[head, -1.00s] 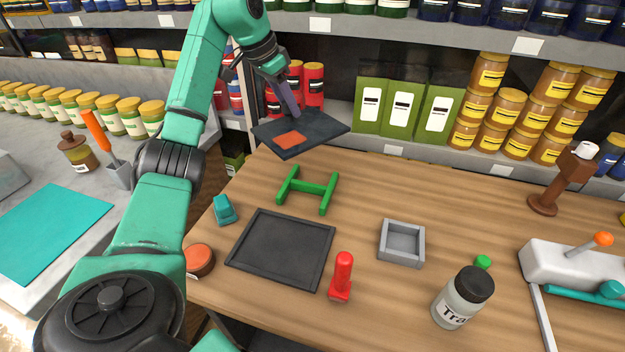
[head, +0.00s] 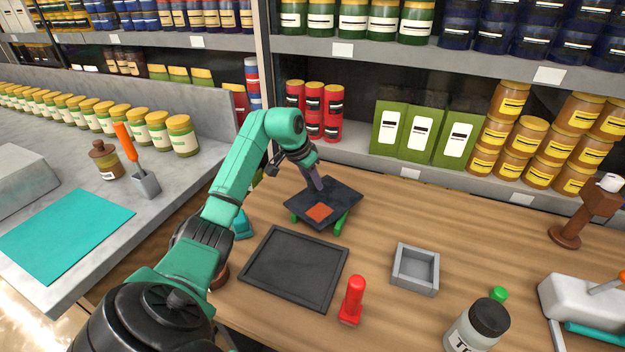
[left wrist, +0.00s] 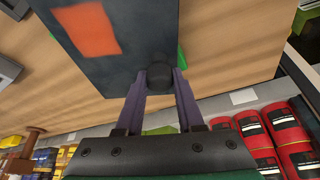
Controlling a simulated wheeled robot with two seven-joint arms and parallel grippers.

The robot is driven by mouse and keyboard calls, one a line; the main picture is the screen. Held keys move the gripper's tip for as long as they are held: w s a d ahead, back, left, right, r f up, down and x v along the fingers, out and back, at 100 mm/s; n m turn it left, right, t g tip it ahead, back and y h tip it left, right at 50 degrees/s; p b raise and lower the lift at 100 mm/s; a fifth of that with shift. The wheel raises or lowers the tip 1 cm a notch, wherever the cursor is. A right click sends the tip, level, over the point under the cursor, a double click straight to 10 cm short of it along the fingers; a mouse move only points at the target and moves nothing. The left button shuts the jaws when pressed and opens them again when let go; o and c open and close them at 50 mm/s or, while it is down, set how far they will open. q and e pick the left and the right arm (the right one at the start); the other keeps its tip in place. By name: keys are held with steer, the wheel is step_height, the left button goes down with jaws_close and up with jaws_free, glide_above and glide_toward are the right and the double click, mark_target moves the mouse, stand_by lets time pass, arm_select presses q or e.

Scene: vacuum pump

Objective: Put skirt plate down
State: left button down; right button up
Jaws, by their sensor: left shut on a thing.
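The skirt plate (head: 336,208) is a dark flat plate with an orange-red square patch on top. It lies level over the green stand (head: 341,222), whose ends show below it; I cannot tell whether it fully rests on it. My left gripper (head: 317,186) is shut on a round dark knob at the plate's far edge. In the left wrist view the two purple fingers (left wrist: 160,82) close on this knob, with the plate (left wrist: 125,35) beyond and a bit of green beside it. My right gripper is not in view.
A black tray (head: 247,262) lies in front of the stand. A red handled tool (head: 353,300), a grey square box (head: 437,270) and a jar (head: 478,325) stand nearby. Red cans (head: 333,112) and green packs (head: 422,133) fill the shelf behind.

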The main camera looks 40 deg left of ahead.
arm_select(q)
steer(key=shift+f, duration=0.2)
steer(key=shift+f, duration=0.1)
steer(key=c, duration=0.5)
jaws_free()
steer(key=shift+c, duration=0.2)
steer(key=b+v, duration=0.1)
steer(key=v, duration=1.1)
steer(key=shift+b, duration=0.4)
